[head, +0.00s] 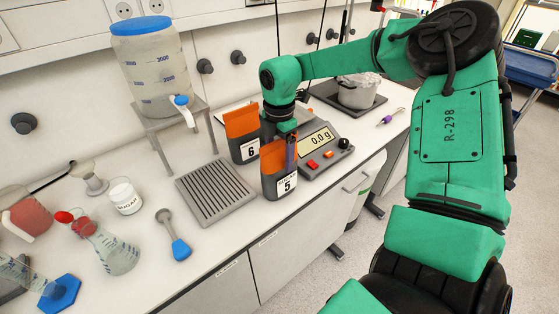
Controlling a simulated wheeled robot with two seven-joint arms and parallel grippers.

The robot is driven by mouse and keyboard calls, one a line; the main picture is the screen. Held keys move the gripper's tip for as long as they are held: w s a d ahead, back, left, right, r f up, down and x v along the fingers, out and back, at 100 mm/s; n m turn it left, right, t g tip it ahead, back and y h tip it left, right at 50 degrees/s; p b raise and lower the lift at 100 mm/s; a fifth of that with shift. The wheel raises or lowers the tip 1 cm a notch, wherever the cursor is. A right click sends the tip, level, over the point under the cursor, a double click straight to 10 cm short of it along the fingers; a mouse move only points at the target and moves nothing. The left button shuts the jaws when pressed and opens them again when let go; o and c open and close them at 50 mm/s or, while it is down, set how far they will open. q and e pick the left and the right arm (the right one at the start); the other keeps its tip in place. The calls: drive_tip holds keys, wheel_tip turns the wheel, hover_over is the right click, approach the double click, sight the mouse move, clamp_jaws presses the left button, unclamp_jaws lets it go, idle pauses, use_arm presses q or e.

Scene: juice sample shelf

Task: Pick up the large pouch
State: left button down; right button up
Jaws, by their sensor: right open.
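Two orange and dark grey pouches stand upright on the white bench. The pouch labelled 5 (279,186) is nearer, close to the bench's front edge. The pouch labelled 6 (244,150) stands behind it to the left. Pouch 5 looks bigger in the picture, but it is also nearer. My right gripper (290,150) points down at the top of pouch 5, with a finger showing against its upper right part. It is open; the other finger is hidden, and I cannot tell whether it touches the pouch. My left gripper is not in view.
A grooved drip tray (216,194) lies to the left, below a jug with a tap (152,70).

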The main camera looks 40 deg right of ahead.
drive_tip(key=shift+f+b, duration=0.15)
drive_tip(key=shift+b, duration=0.15)
idle(0.4)
clamp_jaws()
drive_tip(key=shift+w, duration=0.1)
idle(1.1)
